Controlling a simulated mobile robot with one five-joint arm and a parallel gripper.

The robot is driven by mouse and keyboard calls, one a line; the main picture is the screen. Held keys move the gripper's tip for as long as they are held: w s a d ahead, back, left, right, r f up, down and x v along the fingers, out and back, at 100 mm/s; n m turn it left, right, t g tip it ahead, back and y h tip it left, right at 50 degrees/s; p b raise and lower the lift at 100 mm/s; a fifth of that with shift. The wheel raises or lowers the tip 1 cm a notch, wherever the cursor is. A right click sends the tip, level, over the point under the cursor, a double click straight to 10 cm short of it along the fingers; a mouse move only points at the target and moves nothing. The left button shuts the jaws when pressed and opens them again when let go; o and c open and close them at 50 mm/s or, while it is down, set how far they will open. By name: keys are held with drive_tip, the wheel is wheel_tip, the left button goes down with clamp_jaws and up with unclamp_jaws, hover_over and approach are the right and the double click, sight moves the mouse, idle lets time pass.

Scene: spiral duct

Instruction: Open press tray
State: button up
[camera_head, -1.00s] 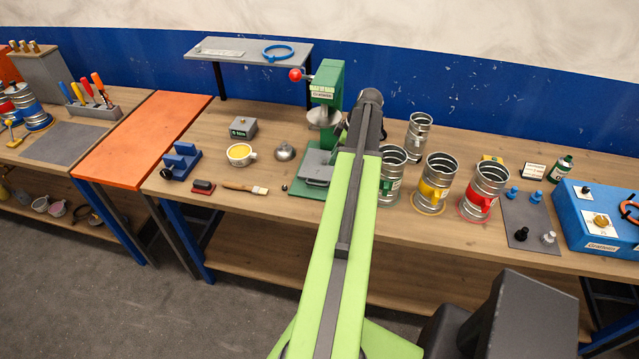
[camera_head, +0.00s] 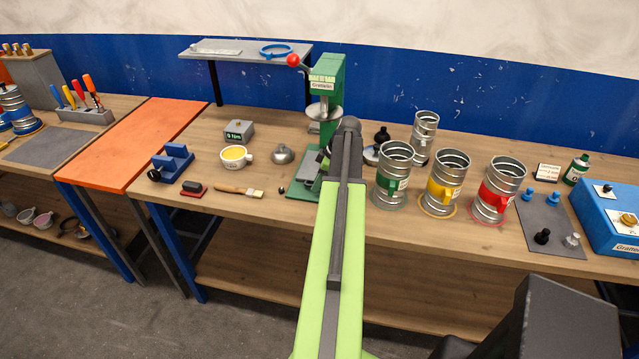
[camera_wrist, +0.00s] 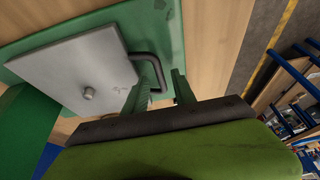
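The green press (camera_head: 326,85) stands at the back middle of the workbench, with a red-knobbed lever at its upper left. Its grey press tray (camera_head: 304,164) lies low over the green base and is partly hidden by my arm. In the wrist view the tray (camera_wrist: 75,68) is a flat grey plate with a small round stud and a dark U-shaped handle (camera_wrist: 158,62). My gripper (camera_wrist: 163,80) is open at this handle. One finger is inside the loop and the other is outside it, with a gap between them. In the head view my arm largely hides the gripper.
Left of the press are a metal dome (camera_head: 283,154), a yellow-filled cup (camera_head: 235,157) and a brush (camera_head: 240,191). Several metal duct cans, including the green-marked one (camera_head: 393,175), stand close right of my arm. A raised shelf (camera_head: 245,52) is behind.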

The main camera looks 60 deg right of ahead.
clamp_jaws()
idle(1.1)
